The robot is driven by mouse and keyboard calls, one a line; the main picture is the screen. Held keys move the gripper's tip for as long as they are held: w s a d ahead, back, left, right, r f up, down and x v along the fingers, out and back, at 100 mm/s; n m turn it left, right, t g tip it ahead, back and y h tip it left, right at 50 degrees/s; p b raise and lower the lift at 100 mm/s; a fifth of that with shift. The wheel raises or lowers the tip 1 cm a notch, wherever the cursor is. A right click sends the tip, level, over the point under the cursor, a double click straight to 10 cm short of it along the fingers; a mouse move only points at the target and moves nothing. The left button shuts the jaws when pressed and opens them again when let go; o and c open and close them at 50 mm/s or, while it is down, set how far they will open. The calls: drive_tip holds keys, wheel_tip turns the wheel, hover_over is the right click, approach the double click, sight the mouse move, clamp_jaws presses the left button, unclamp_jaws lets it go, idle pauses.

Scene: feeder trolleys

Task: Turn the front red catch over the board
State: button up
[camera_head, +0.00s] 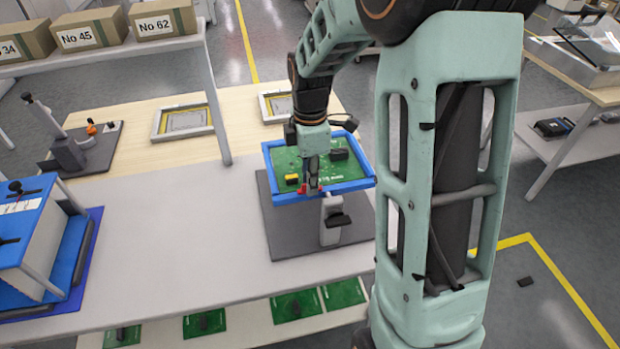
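A green circuit board (285,162) lies in a blue frame (348,186) on a stand at the middle of the bench. A small red catch (301,190) shows at the front edge of the frame, partly hidden by my gripper. My gripper (312,188) points down at this front edge, at or just beside the red catch. I cannot tell whether it touches the catch, or whether its fingers are open or shut. No other red catch is clear; part of the frame's back edge is behind my arm.
A grey base plate (282,236) lies under the stand, with a grey clamp post (331,222) in front. Clear bench top (190,235) lies to the left. A shelf upright (214,95), a blue box (30,235) and a black tool stand (65,150) are further left. Green boards (298,305) lie below.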

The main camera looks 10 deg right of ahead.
clamp_jaws()
drive_tip(key=shift+m, duration=0.3)
drive_tip(key=m, duration=0.3)
drive_tip(key=shift+m, duration=0.4)
drive_tip(key=m+b, duration=0.1)
drive_tip(key=m, duration=0.3)
drive_tip(key=shift+m, duration=0.3)
drive_tip(key=m, duration=0.4)
drive_tip(key=shift+m, duration=2.5)
drive_tip(key=shift+o, duration=1.1)
unclamp_jaws()
